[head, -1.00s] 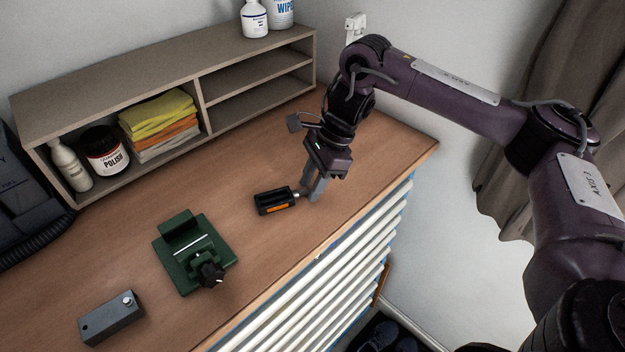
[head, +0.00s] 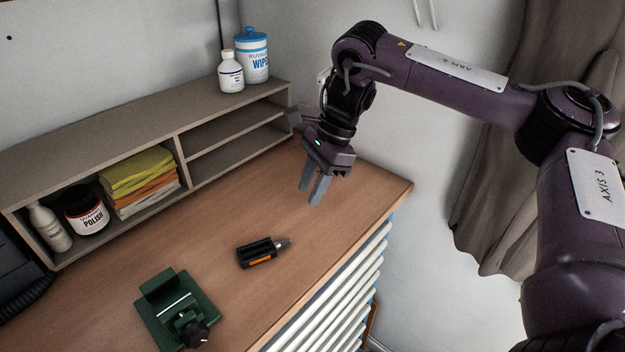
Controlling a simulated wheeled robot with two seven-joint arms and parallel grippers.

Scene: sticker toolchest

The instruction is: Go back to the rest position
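My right gripper (head: 315,189) is in the head view, above the right part of the wooden worktop (head: 305,240). Its two grey fingers point down and stand slightly apart, with nothing visible between them. A small black tool with an orange mark (head: 259,254) lies on the worktop, below and left of the fingers and apart from them. My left gripper is not in view.
A green vise-like fixture (head: 166,292) stands at the front left. A grey shelf (head: 188,122) along the wall holds folded cloths (head: 140,180), a polish jar (head: 86,212) and a white bottle (head: 48,228). A wipes tub (head: 253,56) and a bottle (head: 231,73) stand on top.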

